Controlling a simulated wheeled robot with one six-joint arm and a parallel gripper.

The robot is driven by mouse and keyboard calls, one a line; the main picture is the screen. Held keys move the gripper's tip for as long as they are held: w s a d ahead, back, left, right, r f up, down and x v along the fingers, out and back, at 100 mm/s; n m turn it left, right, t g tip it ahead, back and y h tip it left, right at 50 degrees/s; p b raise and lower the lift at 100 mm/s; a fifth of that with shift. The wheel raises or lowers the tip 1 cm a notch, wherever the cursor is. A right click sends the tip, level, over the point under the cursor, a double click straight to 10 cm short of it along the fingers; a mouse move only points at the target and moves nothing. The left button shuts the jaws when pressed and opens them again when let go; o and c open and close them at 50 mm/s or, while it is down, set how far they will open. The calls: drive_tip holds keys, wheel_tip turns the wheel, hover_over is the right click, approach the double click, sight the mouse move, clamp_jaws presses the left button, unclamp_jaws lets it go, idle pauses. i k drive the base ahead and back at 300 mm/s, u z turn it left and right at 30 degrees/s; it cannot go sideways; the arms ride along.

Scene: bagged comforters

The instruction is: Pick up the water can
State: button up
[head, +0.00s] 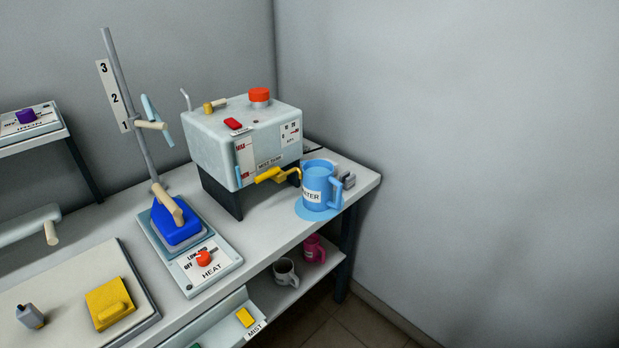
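The water can (318,184) is a blue jug with a white label reading "WATER" and a handle on its right side. It stands upright on a light blue round mat (303,213) near the right end of the workbench. A yellow spout or tap of the grey-blue tank box (250,145) reaches close to its left side. I cannot tell if the tap touches the can. My gripper is not seen in this view.
A post with a numbered scale (114,96) and a heat unit (204,259) stand left of the tank. A yellow block (110,303) lies at the front left. Mugs (286,271) sit on the lower shelf. Right of the bench are bare floor (355,325) and walls.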

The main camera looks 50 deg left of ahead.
sight(319, 181)
drive_tip(key=u, duration=0.65)
drive_tip(key=i, duration=0.95)
drive_tip(key=u, duration=0.75)
